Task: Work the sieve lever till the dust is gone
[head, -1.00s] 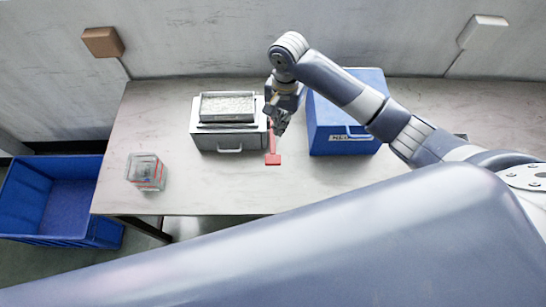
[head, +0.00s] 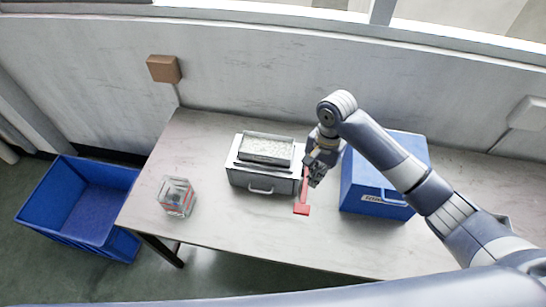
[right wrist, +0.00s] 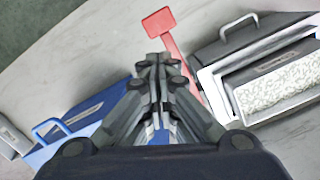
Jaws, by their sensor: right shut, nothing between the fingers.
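The sieve (head: 266,150) is a grey metal box with a front handle and a top tray full of pale granules, on the table. Its tray also shows at the right of the right wrist view (right wrist: 232,92). The red lever (head: 302,208) sticks out at the sieve's right side, its flat red paddle toward the table's front. It also shows in the right wrist view (right wrist: 160,22). My right gripper (head: 314,182) is shut and empty, right beside the lever. I cannot tell whether it touches the lever. Dust cannot be told apart from the granules. My left gripper is not in view.
A blue box (head: 375,205) with a handle and label stands right of the lever, close to my right arm. A clear container (head: 176,197) with red marks stands at the table's left. A blue bin (head: 62,222) sits on the floor at left. The table (head: 230,224) is clear in front.

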